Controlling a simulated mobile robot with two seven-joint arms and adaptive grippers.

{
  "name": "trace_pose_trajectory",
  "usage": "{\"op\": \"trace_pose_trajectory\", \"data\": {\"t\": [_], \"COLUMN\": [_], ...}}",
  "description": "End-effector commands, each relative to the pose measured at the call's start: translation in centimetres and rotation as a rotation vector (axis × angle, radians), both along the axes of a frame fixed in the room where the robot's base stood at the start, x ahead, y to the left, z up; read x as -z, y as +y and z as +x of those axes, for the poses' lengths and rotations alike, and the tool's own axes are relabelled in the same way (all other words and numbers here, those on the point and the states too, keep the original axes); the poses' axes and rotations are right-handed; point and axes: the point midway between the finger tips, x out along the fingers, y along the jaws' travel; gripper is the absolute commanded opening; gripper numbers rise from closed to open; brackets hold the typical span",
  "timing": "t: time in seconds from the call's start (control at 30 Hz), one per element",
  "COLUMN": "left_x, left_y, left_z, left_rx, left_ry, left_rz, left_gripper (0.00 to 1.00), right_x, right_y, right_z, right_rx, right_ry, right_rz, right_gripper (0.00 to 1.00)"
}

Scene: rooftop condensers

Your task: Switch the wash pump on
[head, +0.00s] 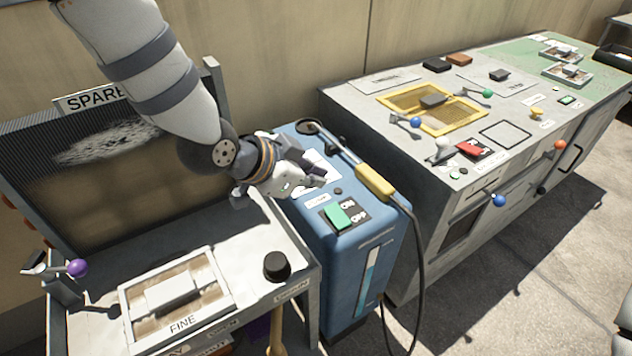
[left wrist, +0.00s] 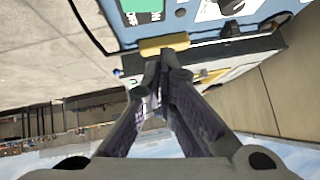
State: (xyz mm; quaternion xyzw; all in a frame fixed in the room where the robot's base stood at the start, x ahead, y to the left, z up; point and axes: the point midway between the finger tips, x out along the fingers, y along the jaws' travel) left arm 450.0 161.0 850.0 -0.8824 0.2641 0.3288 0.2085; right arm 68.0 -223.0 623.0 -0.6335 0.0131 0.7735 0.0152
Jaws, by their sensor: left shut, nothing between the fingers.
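The wash pump looks to be the blue unit (head: 340,262) in the middle of the head view. On its top is a green rocker switch (head: 338,216) beside a dark plate marked ON and OFF. I cannot tell which end of the rocker is pressed. In the left wrist view the green switch (left wrist: 142,5) is cut off at the top edge. My left gripper (head: 312,180) is shut and empty, over the back part of the unit's top and apart from the switch. It also shows in the left wrist view (left wrist: 164,62). My right gripper is not in view.
A yellow-handled wand (head: 375,182) with a black hose lies along the unit's right side. A grey bench (head: 246,277) with a black knob (head: 277,265) stands left. A long grey console (head: 400,165) with coloured levers stands right. Floor is clear at lower right.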

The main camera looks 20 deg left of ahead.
Motion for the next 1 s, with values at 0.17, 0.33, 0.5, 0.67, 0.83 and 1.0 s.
{"op": "trace_pose_trajectory", "data": {"t": [0.17, 0.33, 0.5, 0.67, 0.83, 1.0], "left_x": [3.9, 6.4, 8.5, 9.1, 9.1, 9.2], "left_y": [-1.3, -2.4, -1.9, -1.7, -1.7, -1.7], "left_z": [2.4, 4.5, 4.8, 4.9, 4.9, 5.0], "left_rx": [0.002, -0.001, -0.001, -0.001, 0.000, -0.001], "left_ry": [0.017, 0.016, 0.009, 0.006, 0.003, 0.010], "left_rz": [0.001, 0.000, -0.001, -0.001, -0.001, -0.008], "left_gripper": [0.00, 0.00, 0.00, 0.00, 0.00, 0.00], "right_x": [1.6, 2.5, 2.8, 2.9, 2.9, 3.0], "right_y": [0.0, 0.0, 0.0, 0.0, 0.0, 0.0], "right_z": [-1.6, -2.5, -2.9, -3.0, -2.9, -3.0], "right_rx": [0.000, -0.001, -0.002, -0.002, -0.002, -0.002], "right_ry": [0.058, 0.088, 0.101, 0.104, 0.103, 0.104], "right_rz": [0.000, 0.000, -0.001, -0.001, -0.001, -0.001], "right_gripper": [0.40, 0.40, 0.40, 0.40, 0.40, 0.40]}}
